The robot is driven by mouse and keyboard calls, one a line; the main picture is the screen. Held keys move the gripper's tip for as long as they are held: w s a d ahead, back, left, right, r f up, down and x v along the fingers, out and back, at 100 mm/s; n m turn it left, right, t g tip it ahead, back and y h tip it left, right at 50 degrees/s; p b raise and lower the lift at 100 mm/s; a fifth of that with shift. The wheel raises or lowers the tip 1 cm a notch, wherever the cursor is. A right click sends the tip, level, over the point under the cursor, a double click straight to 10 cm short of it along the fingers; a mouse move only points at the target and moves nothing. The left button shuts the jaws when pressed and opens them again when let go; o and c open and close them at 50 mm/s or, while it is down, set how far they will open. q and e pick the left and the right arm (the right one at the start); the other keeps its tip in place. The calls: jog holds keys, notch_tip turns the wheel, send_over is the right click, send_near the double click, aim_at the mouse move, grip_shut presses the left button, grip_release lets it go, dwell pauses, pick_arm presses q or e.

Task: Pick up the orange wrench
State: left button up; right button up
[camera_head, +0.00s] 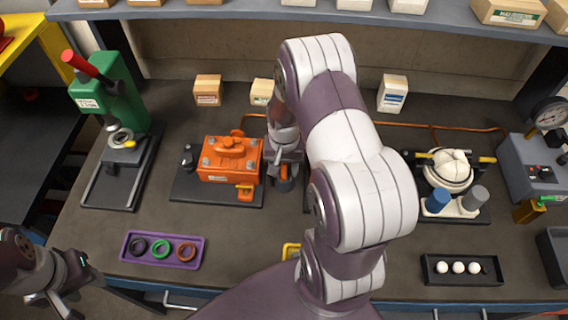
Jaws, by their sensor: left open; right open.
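I cannot make out a clear orange wrench; my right arm covers the middle of the bench. My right gripper (285,178) points down at the bench, just right of an orange motor (228,160) on a dark base plate. Its jaws are open. A small orange part shows close by its fingers, too small and covered to identify. A thin orange strip (255,116) lies behind the motor, partly hidden by the arm; I cannot tell whether it is a cable. My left gripper (62,290) is open and empty at the lower left, off the bench's front edge.
A green press (110,90) with a red lever stands at the left. A purple tray (163,250) with three rings and a black tray (461,271) with white balls lie at the front. A white-topped assembly (450,170) and a gauge box (540,160) stand right. A shelf edge runs overhead.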

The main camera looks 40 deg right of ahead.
jog(key=shift+w+d+f, duration=0.15)
jog(key=shift+c, duration=0.3)
grip_shut()
jog(key=shift+r, duration=0.2)
jog(key=shift+r, duration=0.35)
jog(key=s+r+b, duration=0.2)
jog(key=s+r, duration=0.8)
jog(key=s, duration=0.1)
jog(key=shift+s+d, duration=0.35)
jog(key=shift+d, duration=0.05)
